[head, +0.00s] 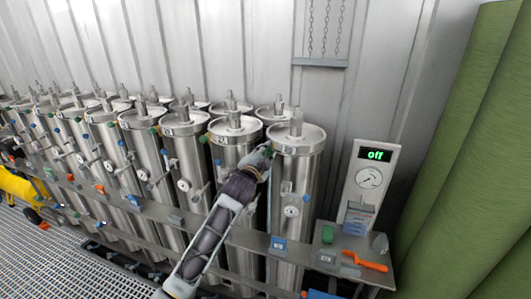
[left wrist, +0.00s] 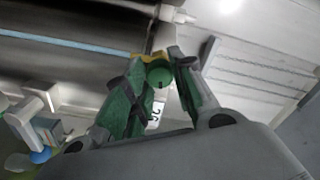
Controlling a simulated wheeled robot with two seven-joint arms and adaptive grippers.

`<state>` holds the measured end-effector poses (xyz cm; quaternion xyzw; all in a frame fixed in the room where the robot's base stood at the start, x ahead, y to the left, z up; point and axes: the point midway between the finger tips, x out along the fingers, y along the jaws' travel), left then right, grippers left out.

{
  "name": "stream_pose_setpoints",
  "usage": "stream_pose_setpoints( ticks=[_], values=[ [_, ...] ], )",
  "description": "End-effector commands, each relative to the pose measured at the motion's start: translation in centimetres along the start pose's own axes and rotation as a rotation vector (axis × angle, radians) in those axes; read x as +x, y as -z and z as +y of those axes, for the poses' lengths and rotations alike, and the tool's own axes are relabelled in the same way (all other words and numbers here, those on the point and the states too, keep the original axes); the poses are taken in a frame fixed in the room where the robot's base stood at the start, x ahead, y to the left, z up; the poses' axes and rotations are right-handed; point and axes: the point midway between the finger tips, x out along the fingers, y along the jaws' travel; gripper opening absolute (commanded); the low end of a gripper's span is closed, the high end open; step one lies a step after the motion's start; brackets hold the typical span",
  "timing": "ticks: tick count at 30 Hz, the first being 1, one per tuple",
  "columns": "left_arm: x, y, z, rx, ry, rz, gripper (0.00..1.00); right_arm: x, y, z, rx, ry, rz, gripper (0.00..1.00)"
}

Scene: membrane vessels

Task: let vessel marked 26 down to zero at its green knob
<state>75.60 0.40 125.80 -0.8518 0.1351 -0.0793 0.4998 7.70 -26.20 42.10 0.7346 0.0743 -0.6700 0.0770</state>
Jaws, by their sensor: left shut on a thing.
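The steel vessel (head: 301,172) where my left gripper works is the rightmost of the front row. A label reading 26 shows in the left wrist view (left wrist: 155,115), beside the fingers. My left gripper (head: 267,154) is at the upper left of this vessel. In the left wrist view its fingers are shut on the green knob (left wrist: 160,76), whose round face shows between them. In the head view the gripper mostly hides this knob. A round gauge (head: 291,211) sits lower on the vessel; its reading is too small to tell. My right gripper is not in view.
More steel vessels (head: 183,155) stand close together to the left, with small knobs and gauges. A shelf at the right holds a panel (head: 361,192) with a display reading "off", and an orange tool (head: 365,262). Green sheeting (head: 470,150) fills the right side.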

Motion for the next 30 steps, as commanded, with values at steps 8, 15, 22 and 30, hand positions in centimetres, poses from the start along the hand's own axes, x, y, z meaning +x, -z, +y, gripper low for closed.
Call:
stream_pose_setpoints(
  ticks=[8, 15, 22, 30],
  values=[
    [0.0, -0.1, 0.24, -0.003, -0.004, -0.002, 0.01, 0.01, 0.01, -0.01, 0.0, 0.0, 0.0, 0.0],
    [0.0, -0.09, 0.19, -0.002, -0.003, -0.002, 0.45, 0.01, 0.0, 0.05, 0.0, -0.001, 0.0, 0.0],
    [0.0, -0.05, 0.07, -0.001, -0.001, -0.001, 0.48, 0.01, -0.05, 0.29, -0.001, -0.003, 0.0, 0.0],
    [-0.29, -0.05, 0.03, -0.001, 0.0, -0.001, 0.48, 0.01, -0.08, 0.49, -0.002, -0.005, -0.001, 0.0]
  ],
)
